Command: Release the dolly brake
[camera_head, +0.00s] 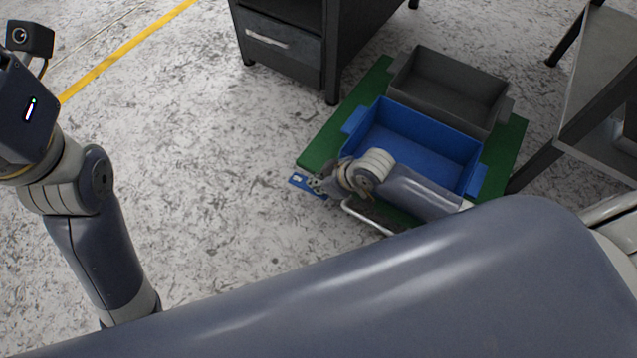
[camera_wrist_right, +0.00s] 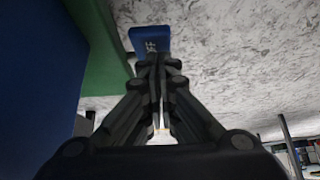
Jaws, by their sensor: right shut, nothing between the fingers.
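The dolly is a low green platform (camera_head: 318,148) on the floor, bearing two bins. A small blue brake tab (camera_head: 299,181) sticks out at its left corner. In the right wrist view the blue tab (camera_wrist_right: 150,38) carries white letters, partly covered; "FF" can be read. My right gripper (camera_head: 314,184) is shut and empty, its fingertips right at the tab. In the right wrist view the closed fingertips (camera_wrist_right: 158,62) overlap the tab's lower edge; I cannot tell whether they touch it.
A blue bin (camera_head: 379,108) and a grey bin (camera_head: 455,68) sit on the dolly. A pale bar (camera_head: 365,216) runs beside its near edge. A dark drawer cabinet (camera_head: 285,45) stands behind, and a metal table (camera_head: 598,75) at right. The floor left of the dolly is clear.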

